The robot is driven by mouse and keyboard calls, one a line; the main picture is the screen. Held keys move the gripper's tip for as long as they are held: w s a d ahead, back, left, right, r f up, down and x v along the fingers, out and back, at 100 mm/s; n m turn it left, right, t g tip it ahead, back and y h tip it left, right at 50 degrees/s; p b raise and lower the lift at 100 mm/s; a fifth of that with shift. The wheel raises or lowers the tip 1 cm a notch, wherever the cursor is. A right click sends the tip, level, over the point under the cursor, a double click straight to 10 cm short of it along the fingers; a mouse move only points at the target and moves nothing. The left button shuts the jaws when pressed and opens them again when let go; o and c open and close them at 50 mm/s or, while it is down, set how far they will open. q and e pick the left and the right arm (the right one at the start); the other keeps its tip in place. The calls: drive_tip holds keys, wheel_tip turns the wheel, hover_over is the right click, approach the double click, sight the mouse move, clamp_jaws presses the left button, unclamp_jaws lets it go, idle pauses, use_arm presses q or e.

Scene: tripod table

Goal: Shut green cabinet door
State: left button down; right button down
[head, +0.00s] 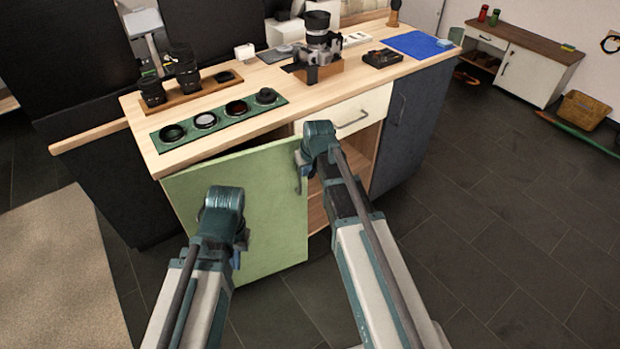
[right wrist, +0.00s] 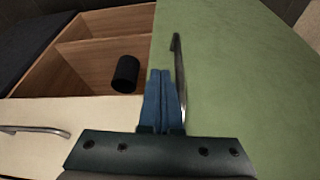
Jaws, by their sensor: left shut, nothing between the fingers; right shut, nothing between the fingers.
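The green cabinet door (head: 255,205) stands partly open on the front of the wooden-topped cabinet, and its right edge is away from the opening. My right gripper (head: 299,182) is shut and empty at the free edge of the door. In the right wrist view the closed blue fingers (right wrist: 164,90) lie beside the door's metal handle (right wrist: 180,75), on the side toward the opening; contact cannot be told. The green door (right wrist: 235,80) fills the right there. My left gripper (head: 238,245) is shut and empty in front of the door's lower part.
The open cabinet interior (right wrist: 85,55) has wooden walls and a black cylinder (right wrist: 126,73). A cream drawer (head: 352,115) with a metal handle is above the opening. A dark blue cabinet door (head: 408,125) is to the right. The tiled floor (head: 480,240) at right is clear.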

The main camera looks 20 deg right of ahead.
drive_tip(key=shift+w, duration=0.3)
